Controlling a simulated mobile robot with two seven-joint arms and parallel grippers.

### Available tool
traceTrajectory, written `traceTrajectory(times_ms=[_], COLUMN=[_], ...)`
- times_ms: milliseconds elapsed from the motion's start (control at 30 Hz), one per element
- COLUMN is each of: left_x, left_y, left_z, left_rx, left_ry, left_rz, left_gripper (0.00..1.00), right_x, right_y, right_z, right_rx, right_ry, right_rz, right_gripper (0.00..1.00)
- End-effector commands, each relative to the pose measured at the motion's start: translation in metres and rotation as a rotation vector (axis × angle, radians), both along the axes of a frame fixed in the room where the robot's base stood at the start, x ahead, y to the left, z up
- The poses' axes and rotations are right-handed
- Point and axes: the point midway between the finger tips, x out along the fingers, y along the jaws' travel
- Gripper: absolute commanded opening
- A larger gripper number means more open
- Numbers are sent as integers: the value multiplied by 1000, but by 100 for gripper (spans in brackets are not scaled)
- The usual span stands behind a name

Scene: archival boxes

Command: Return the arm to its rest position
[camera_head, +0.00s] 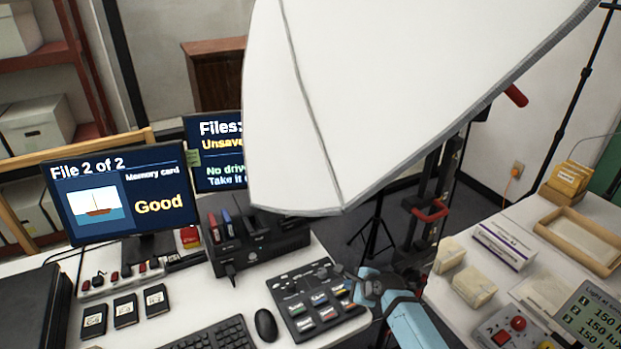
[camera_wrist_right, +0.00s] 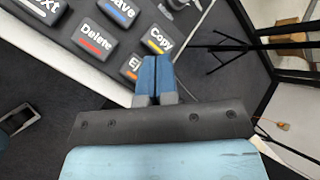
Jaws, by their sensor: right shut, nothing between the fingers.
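My right gripper (camera_head: 362,279) is shut and empty, close to the right edge of a black control pad (camera_head: 306,318) with several labelled keys. In the right wrist view, its blue fingertips (camera_wrist_right: 154,68) are together beside the "Copy" key (camera_wrist_right: 159,40). I cannot tell whether they touch the pad. "Delete" (camera_wrist_right: 97,37) and other keys show to the left. My blue right arm comes in from the bottom of the head view. My left gripper is not in view.
A large white softbox (camera_head: 400,80) hangs over the scene's middle. A monitor (camera_head: 122,195) reads "File 2 of 2" and "Good". A mouse (camera_head: 266,325) and keyboard (camera_head: 215,338) lie left of the pad. A right-hand table holds boxes and a wooden tray (camera_head: 583,240). A gap separates the tables.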

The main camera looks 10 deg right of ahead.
Motion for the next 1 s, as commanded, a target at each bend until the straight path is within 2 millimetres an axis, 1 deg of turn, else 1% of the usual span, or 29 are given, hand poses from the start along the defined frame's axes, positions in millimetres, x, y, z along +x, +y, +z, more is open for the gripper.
traceTrajectory(times_ms=[67,167,267,300,367,400,433,467,500,533,567,600,700,800,833,900,1000], left_x=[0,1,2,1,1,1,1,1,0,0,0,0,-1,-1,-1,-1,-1], left_y=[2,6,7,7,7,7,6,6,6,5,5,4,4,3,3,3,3], left_z=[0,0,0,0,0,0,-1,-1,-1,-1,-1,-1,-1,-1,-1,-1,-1], left_rx=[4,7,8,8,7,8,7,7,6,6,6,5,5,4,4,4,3], left_ry=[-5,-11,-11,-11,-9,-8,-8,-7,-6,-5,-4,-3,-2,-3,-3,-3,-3], left_rz=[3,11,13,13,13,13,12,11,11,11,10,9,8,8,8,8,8], left_gripper=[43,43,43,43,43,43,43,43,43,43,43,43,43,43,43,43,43], right_x=[-2,-27,-69,-90,-123,-144,-160,-176,-197,-213,-228,-248,-289,-318,-324,-335,-341], right_y=[0,-3,-7,-8,-10,-11,-11,-12,-12,-12,-11,-11,-10,-8,-8,-7,-7], right_z=[-2,-14,-29,-34,-40,-41,-41,-40,-39,-36,-33,-28,-13,1,4,11,16], right_rx=[-7,-101,-279,-368,-509,-603,-675,-747,-842,-913,-983,-1072,-1275,-1431,-1466,-1529,-1574], right_ry=[-3,-57,-159,-209,-286,-339,-376,-413,-460,-496,-531,-574,-669,-735,-751,-777,-795], right_rz=[5,79,224,297,413,491,549,608,688,746,804,878,1041,1163,1190,1237,1271], right_gripper=[0,0,0,0,0,0,0,0,0,0,0,0,0,0,0,0,0])
